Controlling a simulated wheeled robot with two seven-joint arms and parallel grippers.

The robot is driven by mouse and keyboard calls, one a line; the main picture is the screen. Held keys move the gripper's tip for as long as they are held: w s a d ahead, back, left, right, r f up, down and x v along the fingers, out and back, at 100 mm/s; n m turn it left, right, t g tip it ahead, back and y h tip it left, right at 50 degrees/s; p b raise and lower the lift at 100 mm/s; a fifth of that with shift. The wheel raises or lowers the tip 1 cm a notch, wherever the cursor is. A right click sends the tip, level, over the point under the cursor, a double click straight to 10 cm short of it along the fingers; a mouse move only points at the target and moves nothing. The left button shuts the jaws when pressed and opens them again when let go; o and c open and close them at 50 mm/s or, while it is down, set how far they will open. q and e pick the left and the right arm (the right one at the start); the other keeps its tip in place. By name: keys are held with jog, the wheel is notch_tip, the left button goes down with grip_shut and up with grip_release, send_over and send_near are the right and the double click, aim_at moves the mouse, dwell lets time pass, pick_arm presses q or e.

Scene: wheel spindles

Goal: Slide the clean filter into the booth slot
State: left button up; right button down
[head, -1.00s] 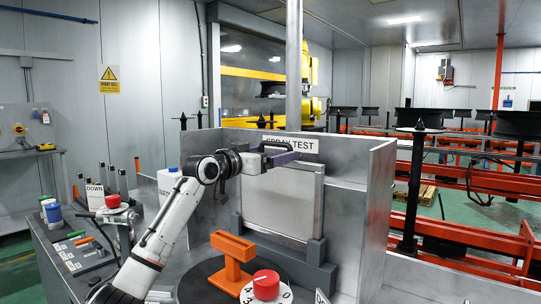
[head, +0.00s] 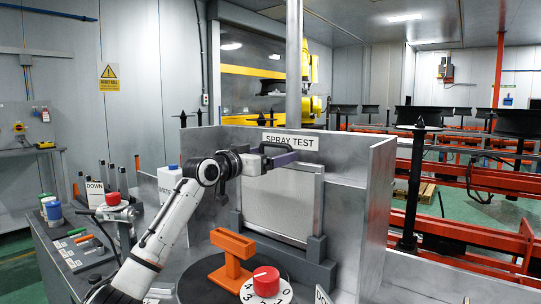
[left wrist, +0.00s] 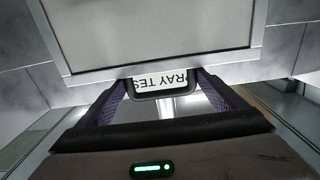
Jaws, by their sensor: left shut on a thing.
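The filter (head: 278,205) is a pale flat panel in a grey frame with a dark handle on its top edge. It stands upright in the dark grey slot holder (head: 319,250) in front of the booth's back wall. My left gripper (head: 284,158) is shut on the handle at the top. In the left wrist view the fingers (left wrist: 162,97) sit on either side of the handle, and the panel (left wrist: 150,30) extends away from them. Whether the filter's bottom edge is fully seated is hard to tell. My right gripper is not in view.
An orange stand (head: 232,255) and a red-topped dial (head: 266,280) are in front of the filter. The booth's right side wall (head: 367,215) rises beside it. A white bottle (head: 169,180) and a control panel with a red button (head: 113,198) stand to the left.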

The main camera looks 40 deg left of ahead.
pick_arm(q)
jog(key=shift+f+b, duration=0.55)
jog(key=shift+f, duration=0.4)
jog(key=o, duration=1.6)
jog(key=shift+o, duration=0.2)
jog(key=s+d+b, duration=0.1)
jog(key=s+b, duration=0.2)
jog(key=s, duration=0.7)
jog(key=shift+s, duration=0.2)
jog(key=shift+d, duration=0.1)
